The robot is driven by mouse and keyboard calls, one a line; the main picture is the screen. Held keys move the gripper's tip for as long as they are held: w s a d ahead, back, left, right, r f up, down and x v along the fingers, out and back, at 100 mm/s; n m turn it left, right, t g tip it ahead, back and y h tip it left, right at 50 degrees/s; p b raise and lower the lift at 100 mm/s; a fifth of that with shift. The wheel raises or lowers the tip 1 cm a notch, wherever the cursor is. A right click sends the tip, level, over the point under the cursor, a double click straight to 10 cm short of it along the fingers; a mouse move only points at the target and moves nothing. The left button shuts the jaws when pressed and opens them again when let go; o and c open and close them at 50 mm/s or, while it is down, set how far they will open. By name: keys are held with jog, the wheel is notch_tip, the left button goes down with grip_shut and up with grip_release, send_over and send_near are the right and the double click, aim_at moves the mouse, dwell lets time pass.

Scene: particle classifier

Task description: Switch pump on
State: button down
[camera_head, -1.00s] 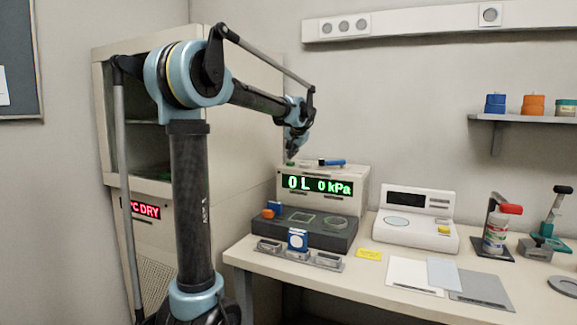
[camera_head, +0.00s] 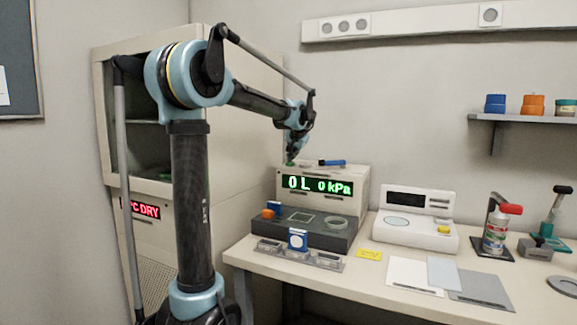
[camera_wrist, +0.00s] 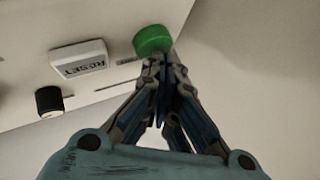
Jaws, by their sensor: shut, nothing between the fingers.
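The pump unit (camera_head: 361,188) is a beige box on the bench, with a green display (camera_head: 318,185) reading "0 L 0 kPa". In the wrist view a round green button (camera_wrist: 152,40) stands on its top, beside a white RESET button (camera_wrist: 78,59) and a black knob (camera_wrist: 49,101). My gripper (camera_wrist: 165,62) is shut and empty, its fingertips at the edge of the green button; whether they touch it I cannot tell. In the head view my gripper (camera_head: 291,159) points down over the left end of the unit's top and partly hides the button.
A blue object (camera_head: 332,162) lies on the unit's top. A dark tray (camera_head: 330,238) stands before it. A white instrument (camera_head: 415,233) and a red-capped bottle (camera_head: 496,238) stand to the right. A tall cabinet (camera_head: 235,150) is behind my arm.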

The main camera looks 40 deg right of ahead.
jog(key=shift+f, duration=0.7)
dwell(0.7)
jog(key=shift+r, duration=1.25)
jog(key=shift+r, duration=2.5)
